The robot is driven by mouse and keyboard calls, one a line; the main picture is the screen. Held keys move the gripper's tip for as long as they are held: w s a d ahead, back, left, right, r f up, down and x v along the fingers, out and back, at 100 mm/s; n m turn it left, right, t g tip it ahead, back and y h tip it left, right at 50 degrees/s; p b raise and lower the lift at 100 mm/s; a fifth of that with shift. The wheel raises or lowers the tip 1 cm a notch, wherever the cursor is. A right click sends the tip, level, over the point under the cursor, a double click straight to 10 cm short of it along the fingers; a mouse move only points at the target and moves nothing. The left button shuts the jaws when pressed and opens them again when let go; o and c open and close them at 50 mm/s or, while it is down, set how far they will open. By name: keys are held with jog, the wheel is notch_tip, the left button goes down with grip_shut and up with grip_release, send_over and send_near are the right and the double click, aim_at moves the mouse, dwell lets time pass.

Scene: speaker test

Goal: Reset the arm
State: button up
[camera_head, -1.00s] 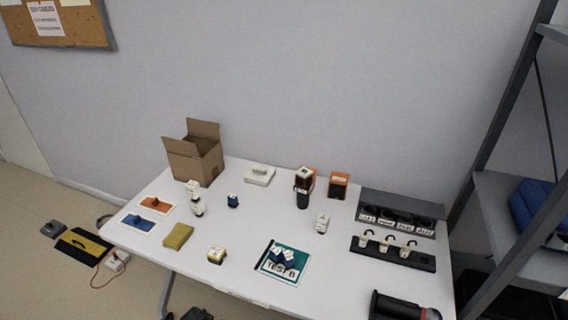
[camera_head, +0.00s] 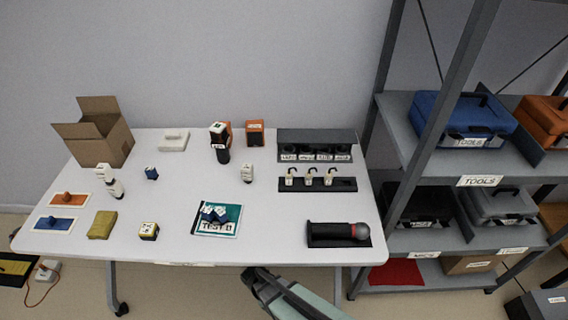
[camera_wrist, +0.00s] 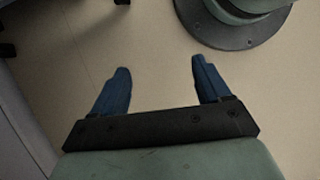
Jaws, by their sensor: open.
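My gripper (camera_wrist: 160,80) shows in the wrist view with its two blue fingers wide apart and nothing between them. It points down at bare beige floor. In the head view, part of my arm shows low at the table's front edge; the fingertips cannot be made out there. The white table (camera_head: 270,225) holds several small items, and my gripper is apart from all of them.
On the table are an open cardboard box (camera_head: 108,150), a teal test sheet (camera_head: 230,210) with dark blue pieces, a dark row of jacks (camera_head: 318,184) and a microphone (camera_head: 335,233). A grey shelf (camera_head: 400,125) with tool cases stands at the right.

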jog(key=s+d+r+m+g+y, duration=0.1)
jog(key=s+d+m+g+y, duration=0.1)
jog(key=s+d+m, duration=0.4)
jog(key=s+d+r+m+g+y, duration=0.1)
jog(key=s+d+m+g+y, duration=0.1)
jog(key=s+d+m, duration=0.4)
jog(key=d+m, duration=0.4)
jog(key=d, duration=0.3)
jog(key=shift+r+g+y, duration=0.25)
jog(key=shift+g+y, duration=0.05)
jog(key=shift+g, duration=0.1)
jog(key=shift+d, duration=0.1)
